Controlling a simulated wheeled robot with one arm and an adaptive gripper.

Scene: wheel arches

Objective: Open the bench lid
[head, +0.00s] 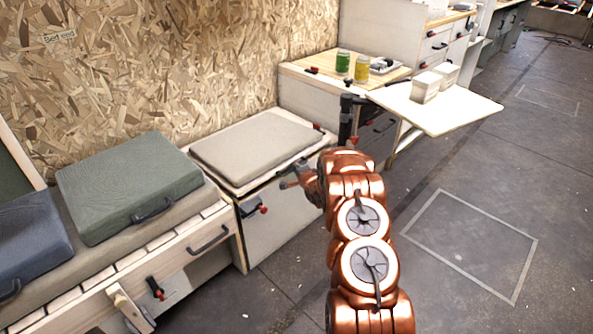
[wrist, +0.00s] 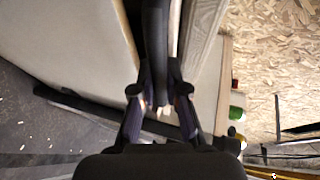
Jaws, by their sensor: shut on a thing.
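The bench lid (head: 255,145) carries a beige cushion and lies about level on the white bench (head: 285,225), against the chipboard wall. My gripper (head: 284,184) is at the bench's front edge, just below the lid's rim. In the wrist view my gripper (wrist: 160,92) has its two fingers on either side of a dark bar (wrist: 156,40), which looks like the lid's handle, and is shut on it. The pale bench front fills the left of that view and the wooden lid edge is on the right. The exact contact is hidden in the head view.
A dark handle with a red end (head: 252,207) is on the bench front. A side cabinet (head: 305,95) with a green jar (head: 342,62) and a yellow jar (head: 361,68) stands to the right, with a fold-out table (head: 455,110). A cushioned bench (head: 190,245) is at left. The floor at right is clear.

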